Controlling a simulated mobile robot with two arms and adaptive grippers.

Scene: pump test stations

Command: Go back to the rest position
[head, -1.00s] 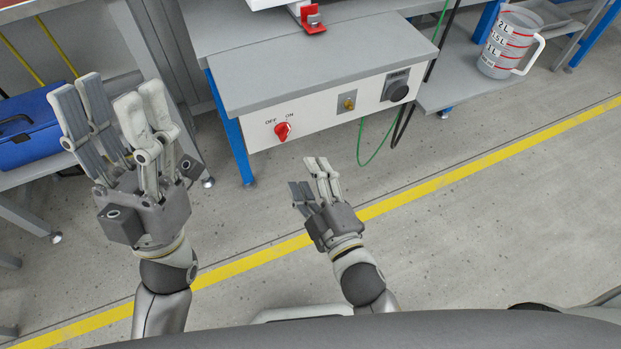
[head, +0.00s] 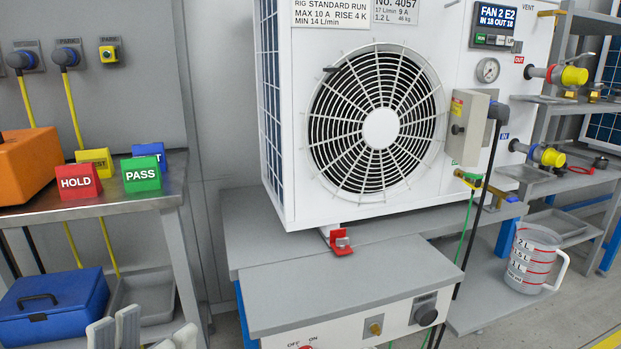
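Only the fingertips of my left gripper (head: 146,333) show, at the bottom left edge of the head view. Its two finger pairs stand apart with a gap between them, and nothing shows in that gap. The rest of the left gripper is cut off below the frame. My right gripper is out of view.
A white fan unit (head: 280,190) stands on the grey bench (head: 350,290). At left, a metal table (head: 100,206) bears HOLD (head: 78,182) and PASS (head: 142,174) blocks; a blue toolbox (head: 50,305) sits below. A measuring jug (head: 533,258) stands on a low shelf at right.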

